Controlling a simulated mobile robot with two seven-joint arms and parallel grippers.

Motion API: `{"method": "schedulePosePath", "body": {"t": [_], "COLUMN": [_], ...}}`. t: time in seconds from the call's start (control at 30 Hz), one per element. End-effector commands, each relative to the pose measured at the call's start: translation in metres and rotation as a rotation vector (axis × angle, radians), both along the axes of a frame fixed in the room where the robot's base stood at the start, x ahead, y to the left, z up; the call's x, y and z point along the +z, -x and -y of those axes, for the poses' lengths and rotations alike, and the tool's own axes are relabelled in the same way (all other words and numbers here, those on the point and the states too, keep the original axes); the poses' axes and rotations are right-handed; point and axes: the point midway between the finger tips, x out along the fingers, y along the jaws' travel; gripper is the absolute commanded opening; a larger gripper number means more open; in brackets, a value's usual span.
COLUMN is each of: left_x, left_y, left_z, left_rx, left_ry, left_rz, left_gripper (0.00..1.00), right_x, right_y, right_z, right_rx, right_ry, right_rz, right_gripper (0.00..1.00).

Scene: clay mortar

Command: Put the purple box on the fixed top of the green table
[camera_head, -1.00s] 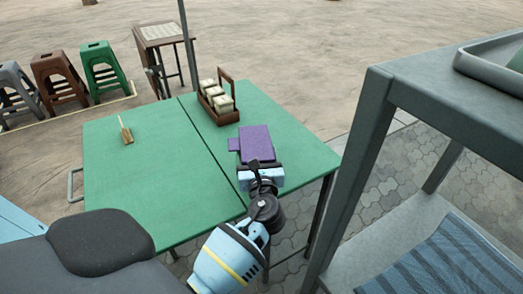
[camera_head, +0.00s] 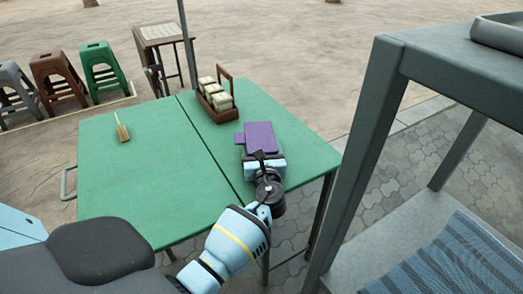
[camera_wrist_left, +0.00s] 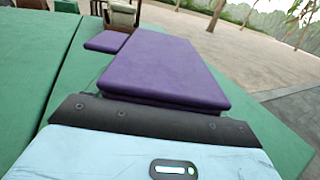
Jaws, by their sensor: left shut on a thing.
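The purple box (camera_head: 261,137) is a flat slab with a small tab at its left side. It is over the right-hand part of the green table (camera_head: 130,190), which a dark seam divides in two. My left gripper (camera_head: 263,155) is shut on the box's near edge. In the left wrist view the box (camera_wrist_left: 165,65) extends away from the gripper (camera_wrist_left: 160,105), close over the green surface (camera_wrist_left: 45,65). I cannot tell whether it touches the table. The fingertips are mostly hidden. My right gripper is not in view.
A brown caddy with pale containers (camera_head: 222,110) stands behind the box, near the seam. A small wooden holder (camera_head: 122,130) sits on the left part. A grey frame table (camera_head: 365,140) rises close on the right. Stools stand at the back left.

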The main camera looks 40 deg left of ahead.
Motion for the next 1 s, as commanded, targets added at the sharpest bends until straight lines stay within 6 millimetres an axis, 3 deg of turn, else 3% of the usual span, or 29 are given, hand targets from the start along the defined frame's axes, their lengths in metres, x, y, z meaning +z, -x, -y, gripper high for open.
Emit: {"method": "schedulePosePath", "body": {"t": [0.3, 0.33, 0.5, 0.8, 1.0], "left_x": [-0.001, -0.001, -0.001, 0.003, 0.002], "left_y": [-0.001, 0.0, 0.0, 0.001, 0.021], "left_z": [0.0, 0.0, 0.0, 0.001, 0.023], "left_rx": [-0.001, -0.001, -0.001, -0.001, -0.002], "left_ry": [-0.001, 0.001, 0.001, 0.001, 0.004], "left_rz": [0.004, 0.002, 0.002, 0.002, 0.002], "left_gripper": [0.47, 0.81, 1.0, 1.0, 1.0], "right_x": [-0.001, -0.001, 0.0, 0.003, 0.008], "right_y": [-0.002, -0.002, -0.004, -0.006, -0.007], "right_z": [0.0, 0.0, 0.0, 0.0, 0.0], "right_rx": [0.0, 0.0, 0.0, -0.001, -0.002], "right_ry": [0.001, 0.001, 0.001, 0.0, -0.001], "right_rz": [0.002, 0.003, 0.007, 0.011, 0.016], "right_gripper": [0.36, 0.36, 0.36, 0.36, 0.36]}}
